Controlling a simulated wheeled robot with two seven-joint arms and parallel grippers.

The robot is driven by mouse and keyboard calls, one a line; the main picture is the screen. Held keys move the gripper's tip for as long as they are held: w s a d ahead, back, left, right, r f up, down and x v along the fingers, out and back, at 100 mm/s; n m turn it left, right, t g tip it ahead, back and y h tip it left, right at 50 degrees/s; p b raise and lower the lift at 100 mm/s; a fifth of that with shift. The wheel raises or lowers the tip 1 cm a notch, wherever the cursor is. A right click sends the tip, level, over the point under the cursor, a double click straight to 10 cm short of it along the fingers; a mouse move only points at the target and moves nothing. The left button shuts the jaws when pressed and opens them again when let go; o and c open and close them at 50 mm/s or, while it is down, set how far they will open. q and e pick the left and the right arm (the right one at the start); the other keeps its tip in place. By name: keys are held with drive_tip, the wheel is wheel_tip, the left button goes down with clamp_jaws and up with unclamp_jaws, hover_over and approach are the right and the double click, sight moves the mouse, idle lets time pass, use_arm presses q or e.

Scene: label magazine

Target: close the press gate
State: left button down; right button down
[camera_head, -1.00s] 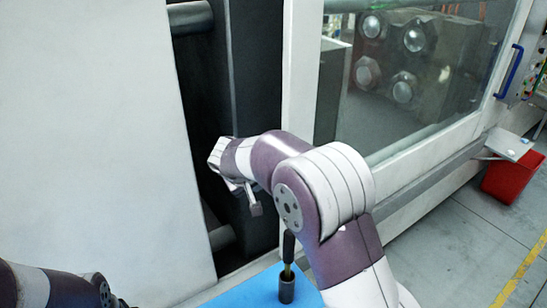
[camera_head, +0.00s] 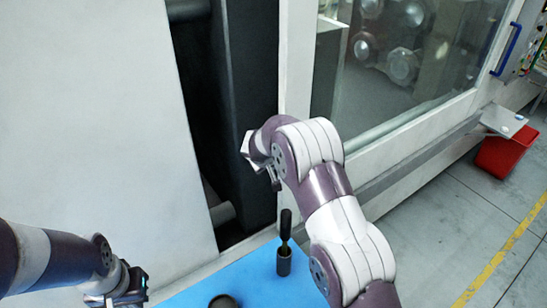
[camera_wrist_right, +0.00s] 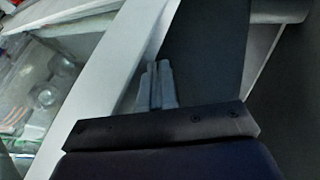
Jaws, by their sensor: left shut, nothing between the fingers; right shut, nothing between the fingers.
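The press gate (camera_head: 296,70) is a white-framed sliding door with a large window, on the right of the head view. A dark opening (camera_head: 196,110) stands between its left edge and a white panel. My right gripper (camera_head: 272,183) is at that left edge, partly hidden by my arm. In the right wrist view its fingers (camera_wrist_right: 157,86) are shut and empty, close beside the white gate frame (camera_wrist_right: 118,75); I cannot tell whether they touch it.
A blue tabletop (camera_head: 200,290) lies in front of the machine, with a dark cup (camera_head: 284,262) holding a dark-handled tool (camera_head: 285,224). Another dark round object (camera_head: 224,301) is at the bottom edge. A red bin (camera_head: 502,152) stands on the floor at right.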

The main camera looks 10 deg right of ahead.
drive_tip(key=shift+w+d+f, duration=0.1)
drive_tip(key=shift+w+f, duration=0.1)
drive_tip(key=shift+w, duration=0.05)
